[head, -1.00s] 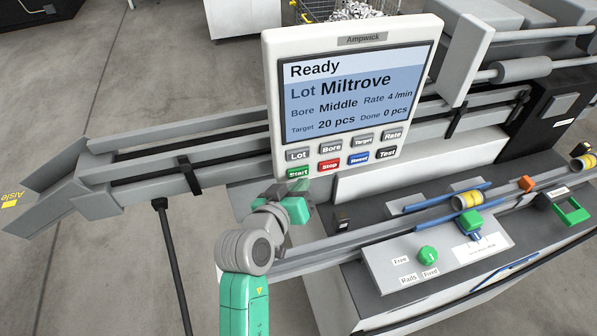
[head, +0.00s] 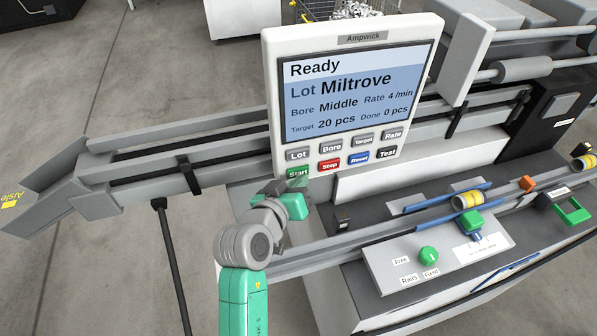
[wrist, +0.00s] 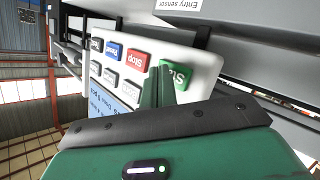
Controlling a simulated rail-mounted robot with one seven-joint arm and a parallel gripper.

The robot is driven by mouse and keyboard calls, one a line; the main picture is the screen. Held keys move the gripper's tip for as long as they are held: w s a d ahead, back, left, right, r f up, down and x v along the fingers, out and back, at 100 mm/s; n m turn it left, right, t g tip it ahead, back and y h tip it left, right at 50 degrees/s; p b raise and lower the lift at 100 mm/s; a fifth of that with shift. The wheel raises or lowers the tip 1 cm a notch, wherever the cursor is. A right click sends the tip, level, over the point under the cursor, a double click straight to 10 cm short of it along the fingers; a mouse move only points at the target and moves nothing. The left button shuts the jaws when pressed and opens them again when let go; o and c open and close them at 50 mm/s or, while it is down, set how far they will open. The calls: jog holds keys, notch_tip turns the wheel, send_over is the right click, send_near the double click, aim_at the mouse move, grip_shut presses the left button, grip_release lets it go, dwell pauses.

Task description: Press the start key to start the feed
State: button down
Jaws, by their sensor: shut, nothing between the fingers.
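The control panel (head: 350,30) stands upright with its screen reading Ready, Lot Miltrove, Bore Middle, Rate 4/min, Target 20 pcs, Done 0 pcs. The green Start key (head: 294,174) is at the panel's lower left, partly covered by my gripper (head: 297,184). In the wrist view the Start key (wrist: 180,74) lies just beyond the tips of my shut, empty gripper (wrist: 161,70), which overlap its edge. I cannot tell whether the tips touch it. The red Stop key (head: 329,165) is right beside it.
Lot (head: 297,155), Reset (head: 359,158) and Test (head: 387,153) keys sit close by. A rail bed with a green knob (head: 428,254) lies to the right below the panel. A grey chute (head: 70,185) runs left behind the panel.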

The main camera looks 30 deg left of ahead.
jog(key=shift+w+a, duration=0.25)
dwell(0.5)
jog(key=shift+s+d, duration=0.5)
jog(key=shift+s, duration=0.1)
jog(key=s+d+p, duration=0.1)
jog(key=s, duration=0.1)
jog(key=s+d+p, duration=0.1)
jog(key=d, duration=0.1)
jog(key=shift+s+d+p, duration=0.2)
jog(key=shift+s+p, duration=0.15)
dwell(0.9)
